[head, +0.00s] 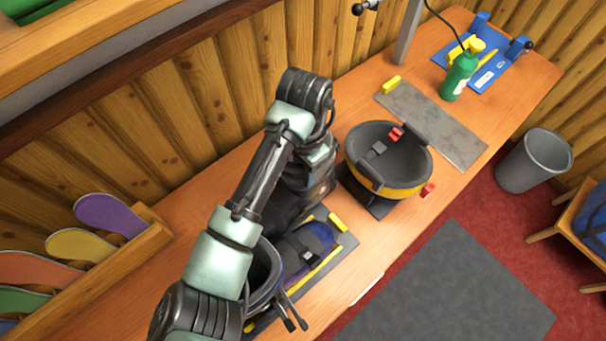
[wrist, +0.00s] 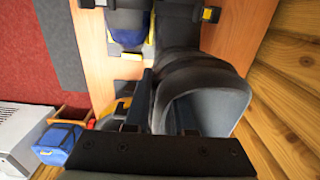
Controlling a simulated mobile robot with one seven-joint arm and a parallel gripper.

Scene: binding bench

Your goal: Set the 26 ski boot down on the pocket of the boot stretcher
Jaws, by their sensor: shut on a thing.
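My gripper (wrist: 160,110) is shut on the wall of a dark grey boot cuff, the ski boot (wrist: 208,80). The cuff's opening faces the wrist camera; its lower part and any size mark are hidden. In the head view the dark boot (head: 283,207) is largely behind my arm. Beside it, on the floor side, is a blue shoe-shaped part (head: 318,236) between yellow strips on a grey plate (head: 347,243), apparently the boot stretcher. This blue part also shows in the wrist view (wrist: 126,22). I cannot tell whether the boot touches the stretcher.
A dark bowl-shaped thing with a yellow band (head: 388,182) stands to the right. Farther along are a grey plate (head: 435,122), a green bottle (head: 458,78) and a blue fixture (head: 490,72). Coloured insoles fill a wooden rack (head: 145,245) at left. The wooden wall runs close behind.

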